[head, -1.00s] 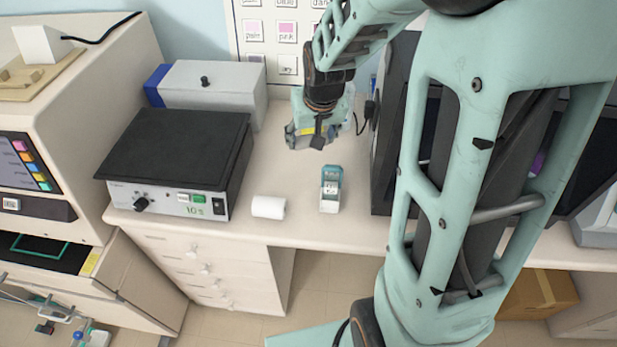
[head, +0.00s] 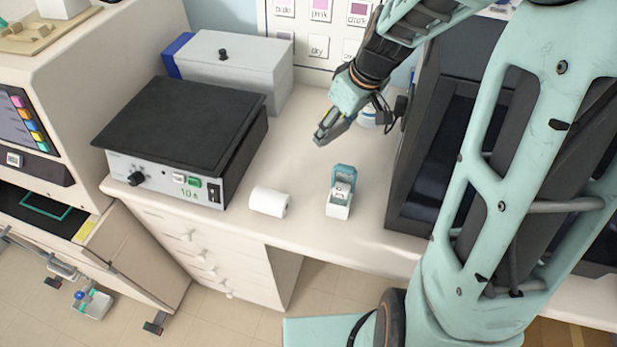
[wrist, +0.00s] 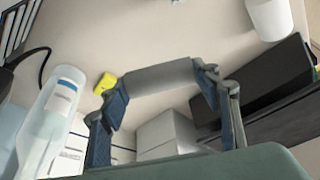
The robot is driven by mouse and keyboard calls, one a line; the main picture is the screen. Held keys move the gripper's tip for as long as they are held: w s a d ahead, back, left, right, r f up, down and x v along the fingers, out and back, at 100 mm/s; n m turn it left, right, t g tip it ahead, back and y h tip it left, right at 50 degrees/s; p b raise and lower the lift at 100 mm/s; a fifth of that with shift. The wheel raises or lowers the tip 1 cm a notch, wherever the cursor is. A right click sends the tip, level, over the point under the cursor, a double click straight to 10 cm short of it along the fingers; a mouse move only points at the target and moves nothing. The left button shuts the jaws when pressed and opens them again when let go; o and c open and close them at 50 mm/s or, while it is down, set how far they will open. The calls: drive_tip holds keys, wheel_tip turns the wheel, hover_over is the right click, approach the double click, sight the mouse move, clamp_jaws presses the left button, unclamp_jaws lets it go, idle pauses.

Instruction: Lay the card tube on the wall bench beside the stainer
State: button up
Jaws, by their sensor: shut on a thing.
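My gripper (head: 328,130) is in the air over the back of the wall bench (head: 305,160), pointing down and left in the head view. In the wrist view, a plain grey-brown tube (wrist: 160,75), which looks like the card tube, lies crosswise between the fingers, and my gripper (wrist: 165,95) is shut on it. In the head view the tube is hard to tell from the fingers. The machine with coloured buttons (head: 28,125), perhaps the stainer, stands at the far left.
A black-topped hotplate (head: 180,125) and a grey lidded box (head: 230,70) stand left on the bench. A white roll (head: 268,202) and a small teal-lidded box (head: 340,195) are near the front edge. A bottle (wrist: 50,120) is close by. Bench between is clear.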

drive_tip(key=w+a+f+n+g+b, duration=0.25)
drive_tip(key=a+n, duration=0.35)
drive_tip(key=n, duration=0.6)
drive_tip(key=r+n+g+h+b, duration=0.2)
drive_tip(key=n+b, duration=0.2)
drive_tip(key=n, duration=0.8)
hover_over(288, 162)
drive_tip(key=f, duration=0.9)
drive_tip(key=shift+w+f, duration=0.2)
drive_tip(key=shift+f, duration=0.15)
drive_tip(key=o, duration=1)
drive_tip(key=shift+f, duration=0.1)
drive_tip(key=r, duration=0.4)
drive_tip(key=w+r, duration=0.1)
drive_tip(key=r, duration=0.3)
drive_tip(key=w+r, duration=0.1)
drive_tip(key=r, duration=0.3)
drive_tip(key=shift+d, duration=0.4)
drive_tip(key=shift+s, duration=0.15)
